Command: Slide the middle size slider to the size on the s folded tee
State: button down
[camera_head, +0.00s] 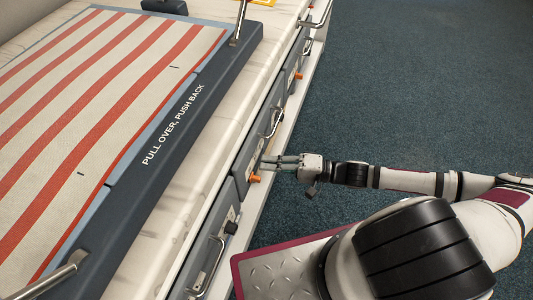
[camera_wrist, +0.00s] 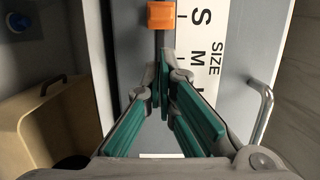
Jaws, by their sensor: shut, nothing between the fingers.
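An orange slider (camera_head: 254,179) sits on the front face of the grey unit, close to my gripper (camera_head: 267,162). In the wrist view an orange slider block (camera_wrist: 161,15) stands in a dark vertical slot, level with the S on a white size scale (camera_wrist: 214,35). The scale reads SIZE, S and M; the lower letter is partly hidden by my finger. My gripper (camera_wrist: 167,78) is shut and empty, its tips below the block in that view and apart from it. No folded tee can be made out.
Another orange slider (camera_head: 298,76) is farther along the front, and a black knob (camera_head: 231,227) is nearer. Metal handles (camera_head: 211,268) stick out of the front. A curved metal handle (camera_wrist: 263,110) is right of the scale. The dark carpet (camera_head: 420,80) is clear.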

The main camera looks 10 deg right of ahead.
jog(key=s+v, duration=0.1)
jog(key=v, duration=0.8)
jog(key=shift+s+a, duration=0.2)
jog(key=shift+s, duration=0.25)
